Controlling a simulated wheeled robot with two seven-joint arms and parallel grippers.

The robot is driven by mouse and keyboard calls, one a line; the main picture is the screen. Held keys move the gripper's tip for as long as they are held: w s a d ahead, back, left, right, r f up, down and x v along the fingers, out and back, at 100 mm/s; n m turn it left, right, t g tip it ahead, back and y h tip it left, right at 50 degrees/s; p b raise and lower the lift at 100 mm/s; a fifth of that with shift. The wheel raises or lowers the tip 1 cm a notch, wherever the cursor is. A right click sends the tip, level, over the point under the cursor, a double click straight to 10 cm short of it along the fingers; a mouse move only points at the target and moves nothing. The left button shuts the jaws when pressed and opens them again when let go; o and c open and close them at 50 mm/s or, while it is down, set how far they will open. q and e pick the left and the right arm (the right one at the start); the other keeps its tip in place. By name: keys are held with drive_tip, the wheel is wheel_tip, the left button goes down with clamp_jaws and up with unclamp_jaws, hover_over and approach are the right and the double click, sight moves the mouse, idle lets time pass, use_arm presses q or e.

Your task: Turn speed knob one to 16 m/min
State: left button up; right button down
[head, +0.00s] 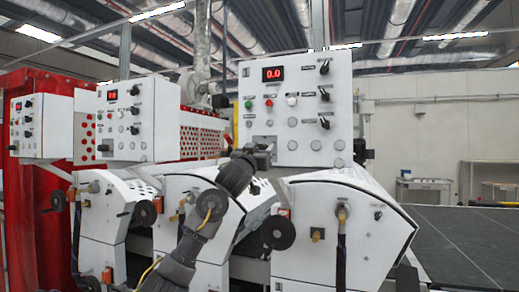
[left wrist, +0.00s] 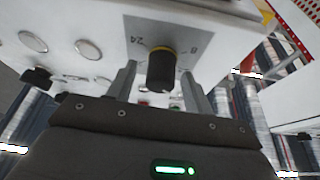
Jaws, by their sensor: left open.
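The nearest white control panel (head: 290,100) has a red display reading 0.0, coloured buttons and several black switches. My left gripper (head: 260,150) is at the panel's lower left, in front of a grey scale plate (head: 264,139). In the left wrist view, a black speed knob (left wrist: 161,73) with a yellow ring sits on the grey plate, with "24" and "8" printed at its sides. My left gripper (left wrist: 159,68) is open, one finger on each side of the knob, with gaps visible. The knob's pointer is not clear. My right gripper is not in view.
Two similar control panels (head: 125,119) stand further left, beside a red frame (head: 60,90). Below the nearest panel is a white machine housing (head: 310,240) with a black handwheel (head: 278,232). A dark flat surface (head: 465,245) lies at the right.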

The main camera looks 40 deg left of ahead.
use_arm(q)
drive_tip(key=c, duration=1)
drive_tip(key=shift+o, duration=0.2)
drive_tip(key=shift+m, duration=0.5)
drive_tip(key=m+h+p, duration=0.2)
drive_tip(key=m, duration=0.2)
drive_tip(key=shift+r+h, duration=0.15)
drive_tip(key=shift+h, duration=0.25)
drive_tip(key=m+h+p, duration=0.2)
drive_tip(key=m, duration=0.1)
drive_tip(key=shift+m, duration=0.4)
drive_tip(key=m+h+p, duration=0.1)
drive_tip(key=m, duration=0.1)
drive_tip(key=m+g+h+p, duration=0.1)
drive_tip(key=m+p, duration=0.1)
drive_tip(key=m, duration=0.1)
drive_tip(key=shift+m, duration=0.3)
drive_tip(key=shift+m+h+p, duration=0.3)
drive_tip(key=shift+m+p, duration=0.4)
drive_tip(key=shift+m, duration=0.1)
drive_tip(key=shift+f, duration=0.2)
